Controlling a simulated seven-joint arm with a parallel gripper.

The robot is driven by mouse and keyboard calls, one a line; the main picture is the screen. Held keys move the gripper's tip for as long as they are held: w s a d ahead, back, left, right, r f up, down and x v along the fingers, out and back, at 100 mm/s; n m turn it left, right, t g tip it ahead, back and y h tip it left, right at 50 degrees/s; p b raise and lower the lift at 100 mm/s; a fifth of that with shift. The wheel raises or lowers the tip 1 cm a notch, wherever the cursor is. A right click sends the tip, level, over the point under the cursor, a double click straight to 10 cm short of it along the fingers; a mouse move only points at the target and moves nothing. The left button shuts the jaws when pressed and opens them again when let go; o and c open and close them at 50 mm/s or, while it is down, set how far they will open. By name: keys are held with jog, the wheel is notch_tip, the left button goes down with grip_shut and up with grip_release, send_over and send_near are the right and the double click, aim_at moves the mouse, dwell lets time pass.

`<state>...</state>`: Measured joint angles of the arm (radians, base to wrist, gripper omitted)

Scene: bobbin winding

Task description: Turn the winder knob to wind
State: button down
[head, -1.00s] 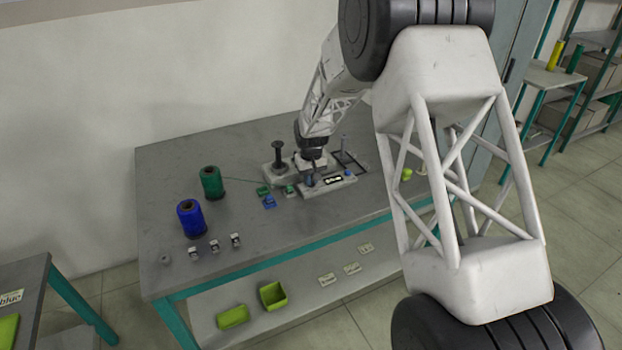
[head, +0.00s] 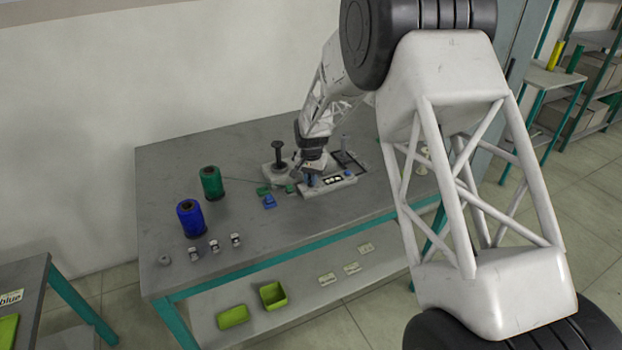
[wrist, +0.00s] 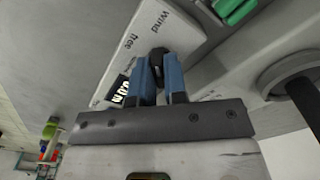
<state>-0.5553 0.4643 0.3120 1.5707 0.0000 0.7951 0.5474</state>
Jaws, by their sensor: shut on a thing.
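In the wrist view, the black winder knob (wrist: 158,54) stands on a pale winder box (wrist: 150,35) printed "wind" and "free". My gripper (wrist: 158,72) has its two blue fingers closed on the knob's sides. I cannot tell which word the knob points to. A dark display (wrist: 119,92) with white digits lies beside the knob, partly hidden by a finger. In the head view, the winder (head: 338,187) sits near the middle of the table, with my gripper (head: 312,177) low over its left end; the knob is hidden there.
A green spool (head: 211,183) and a blue spool (head: 192,218) stand on the table's left. Small metallic parts (head: 214,246) lie in front of them. A dark post (head: 279,156) stands behind the winder.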

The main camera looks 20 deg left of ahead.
dwell(0.4)
jog(key=c, duration=1.2)
grip_release()
jog(key=shift+o, duration=0.2)
jog(key=shift+r, duration=0.1)
jog(key=shift+r, duration=3.85)
jog(key=shift+d+r, duration=0.1)
